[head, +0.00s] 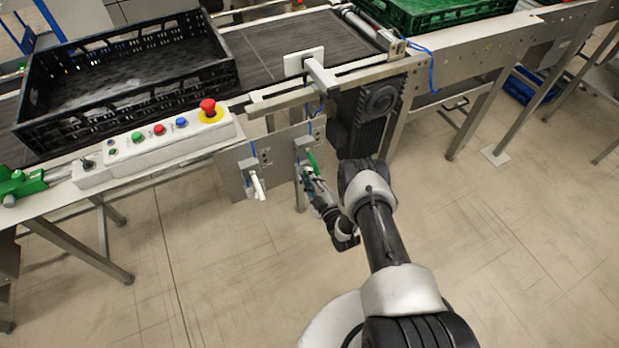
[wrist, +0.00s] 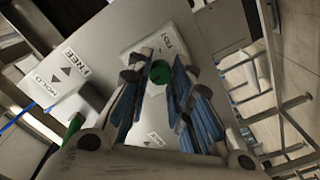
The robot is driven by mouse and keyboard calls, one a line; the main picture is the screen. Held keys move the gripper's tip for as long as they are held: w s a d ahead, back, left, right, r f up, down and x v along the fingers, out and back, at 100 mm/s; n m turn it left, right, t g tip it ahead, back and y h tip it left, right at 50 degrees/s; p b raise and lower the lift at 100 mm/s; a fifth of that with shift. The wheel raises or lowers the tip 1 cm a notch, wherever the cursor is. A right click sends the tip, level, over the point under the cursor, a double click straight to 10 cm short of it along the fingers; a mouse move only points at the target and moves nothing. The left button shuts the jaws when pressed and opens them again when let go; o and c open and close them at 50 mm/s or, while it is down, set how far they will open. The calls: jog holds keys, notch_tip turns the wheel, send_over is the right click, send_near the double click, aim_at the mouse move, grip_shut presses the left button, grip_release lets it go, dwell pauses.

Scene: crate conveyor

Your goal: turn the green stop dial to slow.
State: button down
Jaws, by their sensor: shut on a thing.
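The green dial (wrist: 158,73) shows in the wrist view as a round green part on a pale box. My gripper (wrist: 160,75) is shut on it, with a blue-padded finger at each side. A label (wrist: 172,40) beside the dial is partly hidden, and another label (wrist: 155,138) shows between the fingers; I cannot read them surely. The dial's setting cannot be told. In the head view my gripper (head: 309,174) is low under the conveyor's front edge, at a small grey box (head: 305,148). A green part shows there, but I cannot tell whether it is the dial.
A white handle (head: 257,185) hangs left of my gripper in the head view. A black motor (head: 375,110) is close on the right. A button panel (head: 170,137) lies above left.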

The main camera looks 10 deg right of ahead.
jog(key=c, duration=1.4)
grip_release()
jog(key=v, duration=1.2)
jog(key=shift+s+f, duration=0.1)
